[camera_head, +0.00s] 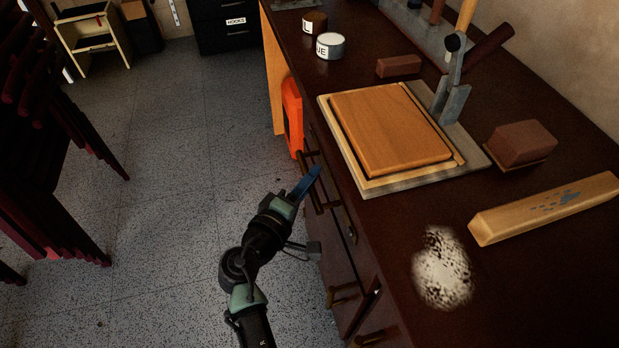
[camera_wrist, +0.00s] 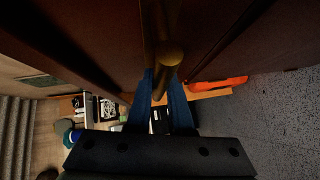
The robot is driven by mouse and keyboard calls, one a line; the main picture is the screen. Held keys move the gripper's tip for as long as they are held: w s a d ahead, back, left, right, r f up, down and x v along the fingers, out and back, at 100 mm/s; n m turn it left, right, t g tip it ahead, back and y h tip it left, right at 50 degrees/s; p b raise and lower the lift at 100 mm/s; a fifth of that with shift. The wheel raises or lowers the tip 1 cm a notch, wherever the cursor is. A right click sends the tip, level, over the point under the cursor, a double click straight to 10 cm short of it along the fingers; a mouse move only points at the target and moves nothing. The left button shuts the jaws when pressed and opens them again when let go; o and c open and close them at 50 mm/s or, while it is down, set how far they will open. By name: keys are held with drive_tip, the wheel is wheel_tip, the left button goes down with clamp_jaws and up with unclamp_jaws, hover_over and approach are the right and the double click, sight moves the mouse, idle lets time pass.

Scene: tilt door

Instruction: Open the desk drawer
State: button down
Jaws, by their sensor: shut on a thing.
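The dark brown desk (camera_head: 395,215) runs along the right of the head view, with drawer fronts and brass bar handles on its left side. My gripper (camera_head: 313,172) is at the desk's side, its blue fingers at an upper drawer handle (camera_head: 319,204). In the wrist view, the brass bar handle (camera_wrist: 168,55) with its round end lies between the fingertips of my gripper (camera_wrist: 162,75), which are shut on it. The drawer front beside it looks flush with the desk, though my gripper hides part of this area.
A lower handle (camera_head: 345,294) sticks out below. An orange thing (camera_head: 292,112) stands against the desk's far end. A wooden board (camera_head: 390,130), a brick (camera_head: 520,143) and jars (camera_head: 330,46) are on top. Stacked dark chairs (camera_head: 60,150) stand left; the grey floor (camera_head: 160,200) between is clear.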

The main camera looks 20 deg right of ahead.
drive_tip(key=a+b, duration=0.5)
drive_tip(key=a, duration=1.8)
drive_tip(key=shift+a+b, duration=0.2)
drive_tip(key=shift+b, duration=0.15)
drive_tip(key=c, duration=0.8)
unclamp_jaws()
drive_tip(key=p+v, duration=0.3)
drive_tip(key=v, duration=1)
drive_tip(key=shift+f, duration=0.1)
